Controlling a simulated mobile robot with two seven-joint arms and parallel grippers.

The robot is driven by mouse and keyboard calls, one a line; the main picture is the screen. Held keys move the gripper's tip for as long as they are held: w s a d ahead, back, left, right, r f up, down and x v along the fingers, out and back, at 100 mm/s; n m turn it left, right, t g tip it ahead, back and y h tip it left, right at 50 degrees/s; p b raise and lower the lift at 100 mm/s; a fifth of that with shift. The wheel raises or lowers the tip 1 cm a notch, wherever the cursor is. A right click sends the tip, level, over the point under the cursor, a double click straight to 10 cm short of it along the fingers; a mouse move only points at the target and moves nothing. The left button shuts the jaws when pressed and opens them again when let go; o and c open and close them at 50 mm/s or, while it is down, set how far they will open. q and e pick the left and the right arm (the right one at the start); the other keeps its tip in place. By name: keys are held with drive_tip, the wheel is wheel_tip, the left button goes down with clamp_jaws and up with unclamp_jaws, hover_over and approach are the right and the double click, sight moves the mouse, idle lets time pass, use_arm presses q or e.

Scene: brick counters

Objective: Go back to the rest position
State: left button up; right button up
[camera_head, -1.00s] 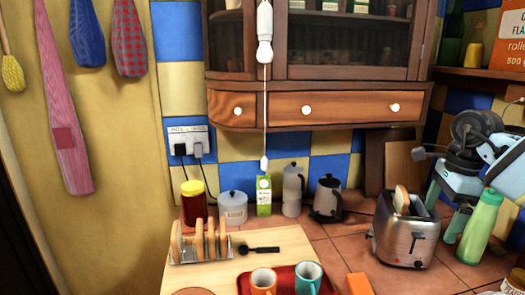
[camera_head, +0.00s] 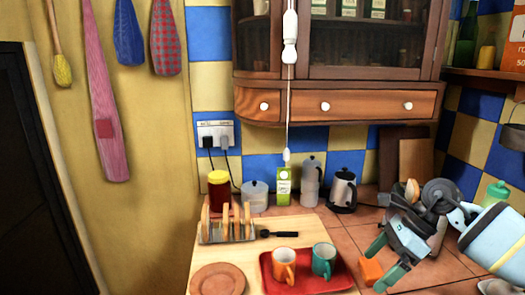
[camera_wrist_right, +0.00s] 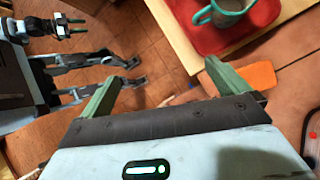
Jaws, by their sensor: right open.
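My right gripper (camera_head: 374,271) is at the right of the head view, at the end of my pale blue arm. Its two green fingers are spread apart and point left and down, with nothing held between them. An orange block (camera_head: 370,272) on the counter shows between the fingertips. In the right wrist view the open fingers (camera_wrist_right: 160,88) frame bare tiles, and the orange block (camera_wrist_right: 250,77) lies beyond the right finger, apart from it. My left gripper does not show in the head view.
A red tray (camera_head: 310,284) holds an orange mug (camera_head: 284,264) and a teal mug (camera_head: 324,260). A toast rack (camera_head: 228,237) and a black utensil (camera_head: 279,234) lie behind it. A green bottle (camera_head: 495,193) stands behind my right arm. Tiles right of the tray are partly clear.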

drive_tip(key=s+a+f+m+t+y, duration=0.35)
drive_tip(key=a+m+y, duration=0.3)
drive_tip(key=a, duration=0.35)
drive_tip(key=s+a+f+m+t+y, duration=0.3)
drive_tip(key=s+a+m+y, duration=0.25)
drive_tip(key=a+m, duration=0.3)
drive_tip(key=s+d+f+m+t+h+p, duration=0.1)
drive_tip(key=s+d+f+m+t+h, duration=0.35)
drive_tip(key=m, duration=0.65)
drive_tip(key=s+d+f+m+t+h+p, duration=0.1)
drive_tip(key=s+f+m+t+h, duration=0.3)
drive_tip(key=f+m+h, duration=0.6)
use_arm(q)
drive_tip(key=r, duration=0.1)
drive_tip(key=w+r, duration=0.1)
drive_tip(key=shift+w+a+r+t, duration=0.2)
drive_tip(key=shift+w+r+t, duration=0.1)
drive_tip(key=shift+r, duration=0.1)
use_arm(e)
drive_tip(key=s+d+f+m+g+h, duration=0.1)
drive_tip(key=s+d+f+m+g, duration=0.2)
drive_tip(key=s, duration=0.6)
drive_tip(key=s+d+f+m+g+h, duration=0.1)
drive_tip(key=s+d+f+m+g, duration=0.2)
drive_tip(key=s+f+m, duration=0.5)
drive_tip(key=shift+s+m, duration=0.7)
drive_tip(key=shift+s, duration=0.05)
